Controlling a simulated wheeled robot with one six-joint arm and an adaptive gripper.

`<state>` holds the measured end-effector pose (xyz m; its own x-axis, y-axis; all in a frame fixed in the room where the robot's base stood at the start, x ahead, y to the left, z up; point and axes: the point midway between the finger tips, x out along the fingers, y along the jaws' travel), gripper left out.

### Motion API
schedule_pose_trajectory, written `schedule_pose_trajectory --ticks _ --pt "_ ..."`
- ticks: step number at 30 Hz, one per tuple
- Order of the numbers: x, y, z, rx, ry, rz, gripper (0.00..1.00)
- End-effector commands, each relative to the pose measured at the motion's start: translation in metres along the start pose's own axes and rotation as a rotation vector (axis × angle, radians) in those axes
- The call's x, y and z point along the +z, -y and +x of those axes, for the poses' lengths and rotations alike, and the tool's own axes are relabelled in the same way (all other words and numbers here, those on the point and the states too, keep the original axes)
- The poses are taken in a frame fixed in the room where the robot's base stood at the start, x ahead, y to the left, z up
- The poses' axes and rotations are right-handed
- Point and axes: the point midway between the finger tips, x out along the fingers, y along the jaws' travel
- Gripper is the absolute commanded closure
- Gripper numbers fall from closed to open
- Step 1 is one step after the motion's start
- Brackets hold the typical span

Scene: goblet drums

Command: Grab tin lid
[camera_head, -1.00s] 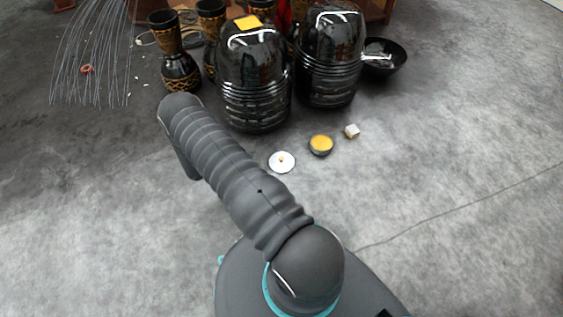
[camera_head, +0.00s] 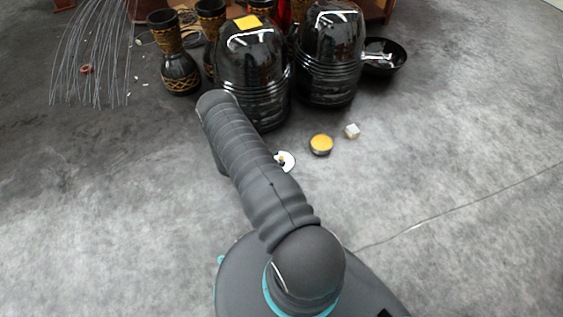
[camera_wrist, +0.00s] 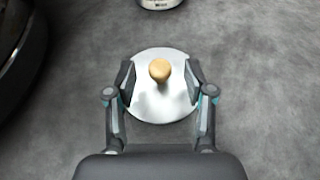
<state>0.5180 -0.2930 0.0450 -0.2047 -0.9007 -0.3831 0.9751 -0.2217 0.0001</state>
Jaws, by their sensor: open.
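The tin lid is a round, shiny white-silver disc with a tan wooden knob. In the wrist view the tin lid (camera_wrist: 160,108) lies flat on the grey floor between the fingers of my gripper (camera_wrist: 160,82). My gripper is open, with one finger on each side of the knob and a gap to it on both sides. I cannot tell how high the fingertips are above the lid. In the head view the tin lid (camera_head: 289,158) is partly hidden behind my arm, and my gripper is hidden.
The right floor is mostly clear.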

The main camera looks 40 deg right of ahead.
Motion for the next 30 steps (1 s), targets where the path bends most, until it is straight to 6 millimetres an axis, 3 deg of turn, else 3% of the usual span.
schedule_pose_trajectory --ticks 8,14,25,30 --pt "0.000 0.000 0.005 0.001 0.000 0.000 0.49" --pt "0.000 0.000 0.005 0.001 0.000 0.000 0.99" --pt "0.002 0.000 0.004 0.001 0.001 0.000 1.00" --pt "0.013 -0.001 -0.001 0.001 0.001 0.000 1.00"
